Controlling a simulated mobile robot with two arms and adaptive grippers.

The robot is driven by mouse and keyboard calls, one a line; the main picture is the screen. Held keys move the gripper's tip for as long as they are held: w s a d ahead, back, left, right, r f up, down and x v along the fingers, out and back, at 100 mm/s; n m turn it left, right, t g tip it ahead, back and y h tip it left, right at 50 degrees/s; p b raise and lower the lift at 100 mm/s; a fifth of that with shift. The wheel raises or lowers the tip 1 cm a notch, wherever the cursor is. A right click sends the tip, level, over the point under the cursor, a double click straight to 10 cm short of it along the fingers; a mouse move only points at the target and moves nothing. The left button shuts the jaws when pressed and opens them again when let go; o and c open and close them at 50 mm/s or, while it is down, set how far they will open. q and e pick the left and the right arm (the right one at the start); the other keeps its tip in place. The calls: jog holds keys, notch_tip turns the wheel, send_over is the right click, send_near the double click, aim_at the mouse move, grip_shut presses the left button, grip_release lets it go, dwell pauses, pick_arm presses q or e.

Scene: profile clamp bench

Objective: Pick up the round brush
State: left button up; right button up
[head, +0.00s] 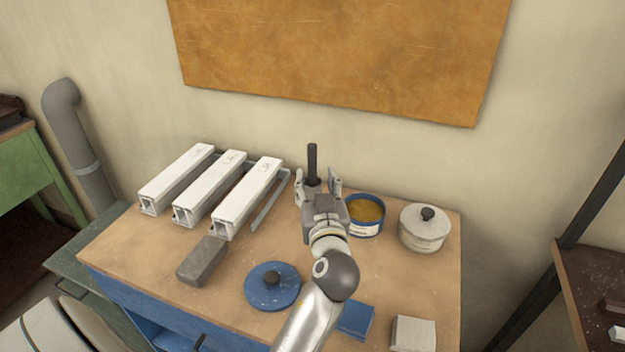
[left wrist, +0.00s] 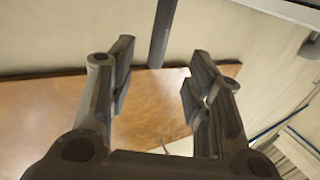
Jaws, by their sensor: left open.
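The round brush appears to be the dark upright stick (head: 312,163) near the back of the bench. Its lower end is hidden behind my left gripper, so I cannot see bristles or what it stands in. My left gripper (head: 319,181) is open, its fingers reaching toward the dark handle. In the left wrist view the handle (left wrist: 163,33) shows at the top, just beyond the gap between the open fingertips (left wrist: 160,76). I see no contact with either finger. My right gripper is not in view.
Right of my gripper stand an open blue-rimmed tin (head: 366,213) and a lidded pale pot (head: 425,230). White profiles (head: 247,198) lie left, with a grey block (head: 202,261) before them. A blue lid (head: 272,287), blue pad (head: 356,320) and pale block (head: 413,332) lie nearer.

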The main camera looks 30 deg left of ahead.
aim_at(313, 162)
pick_arm(q)
jog(key=p+x, duration=0.1)
jog(key=x, duration=0.3)
jog(key=shift+w+a, duration=0.15)
jog(key=shift+a, duration=0.05)
jog(key=shift+w+a+r, duration=0.15)
jog(key=shift+w, duration=0.1)
jog(key=x, duration=0.1)
jog(key=p+x, duration=0.1)
jog(key=x, duration=0.2)
jog(key=shift+w+a+f+p, duration=0.2)
jog(key=shift+w+f+p, duration=0.05)
jog(key=shift+w+p, duration=0.1)
jog(key=shift+s, duration=0.1)
jog(key=shift+c, duration=0.7)
grip_shut()
